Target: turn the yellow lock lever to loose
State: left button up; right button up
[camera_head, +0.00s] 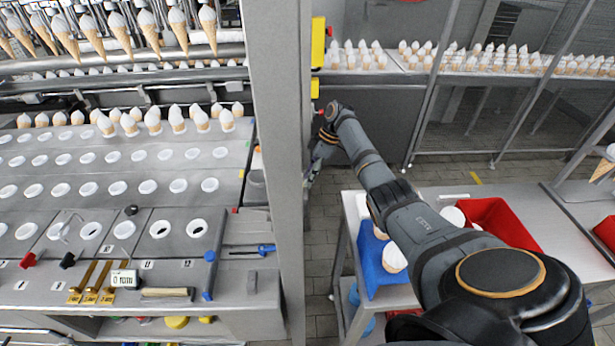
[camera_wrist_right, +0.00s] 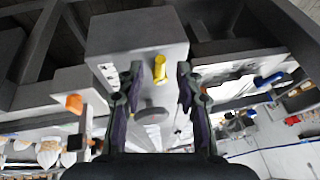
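The yellow lock lever (camera_wrist_right: 160,68) shows in the right wrist view as a short upright yellow piece on the front of a grey box (camera_wrist_right: 138,35). My right gripper (camera_wrist_right: 158,85) is open, with one dark finger on each side of the lever in that view. The fingers look apart from the lever, though I cannot tell how deep it sits between them. In the head view my right gripper (camera_head: 318,158) is at the right edge of the grey column, small and partly hidden. I cannot make out the lever there. My left gripper is in neither view.
A tall grey column (camera_head: 277,150) stands beside my right gripper. Left of it is a machine bench (camera_head: 200,225) with cups, cones and tools. Below my right arm are a blue tray (camera_head: 368,262) and a red bin (camera_head: 505,222). A grey round knob (camera_wrist_right: 150,115) sits below the lever.

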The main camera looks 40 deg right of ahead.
jog(key=shift+x, duration=0.75)
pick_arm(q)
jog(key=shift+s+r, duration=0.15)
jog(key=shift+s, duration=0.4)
pick_arm(e)
jog(key=shift+s, duration=0.1)
jog(key=shift+f, duration=0.1)
grip_shut()
